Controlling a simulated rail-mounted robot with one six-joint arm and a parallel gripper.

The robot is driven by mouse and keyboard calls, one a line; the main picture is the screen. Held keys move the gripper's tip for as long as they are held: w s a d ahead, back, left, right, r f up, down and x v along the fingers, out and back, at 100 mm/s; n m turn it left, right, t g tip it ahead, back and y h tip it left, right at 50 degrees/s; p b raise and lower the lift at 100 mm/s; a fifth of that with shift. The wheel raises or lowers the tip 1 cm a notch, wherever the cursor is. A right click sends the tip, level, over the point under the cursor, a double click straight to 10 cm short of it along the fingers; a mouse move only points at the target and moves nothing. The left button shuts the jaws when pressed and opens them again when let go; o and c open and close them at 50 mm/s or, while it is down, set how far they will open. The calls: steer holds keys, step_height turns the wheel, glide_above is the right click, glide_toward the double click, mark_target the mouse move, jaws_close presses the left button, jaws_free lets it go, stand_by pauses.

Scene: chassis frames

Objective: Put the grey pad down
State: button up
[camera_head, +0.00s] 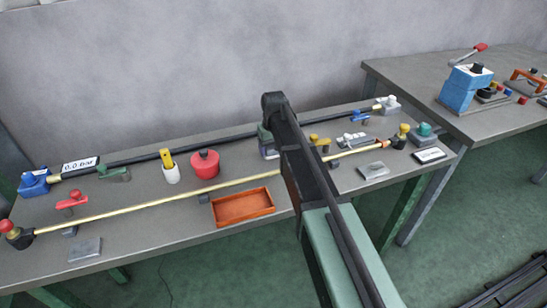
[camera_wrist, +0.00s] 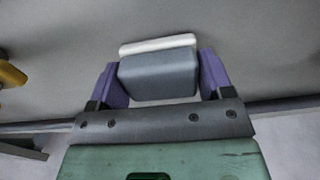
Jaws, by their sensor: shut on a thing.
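In the wrist view the grey pad (camera_wrist: 160,77) is a dark grey block with rounded edges. It sits between the two purple fingers of my gripper (camera_wrist: 163,80), which is shut on it. A pale white strip (camera_wrist: 158,44) shows along the pad's far edge; I cannot tell if it is part of the pad. In the head view my arm hides most of the gripper and pad, over the middle-back of the table (camera_head: 150,220). Whether the pad touches the surface below is unclear.
An orange tray (camera_head: 243,206) and a red pot (camera_head: 205,163) are left of my arm. Yellow valves (camera_head: 320,141) and a grey plate (camera_head: 373,170) are right of it. A brass pipe (camera_head: 150,205) and a black pipe (camera_head: 215,139) run along the table.

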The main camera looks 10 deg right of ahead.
steer(key=shift+p, duration=0.3)
steer(key=shift+f, duration=0.3)
steer(key=o, duration=0.8)
steer(key=shift+r, duration=0.1)
step_height(320, 180, up, 13)
steer(key=p, duration=1.2)
steer(key=shift+m, duration=0.7)
steer(key=s, duration=2.6)
steer(key=shift+s+f, duration=0.15)
steer(key=shift+f, duration=0.2)
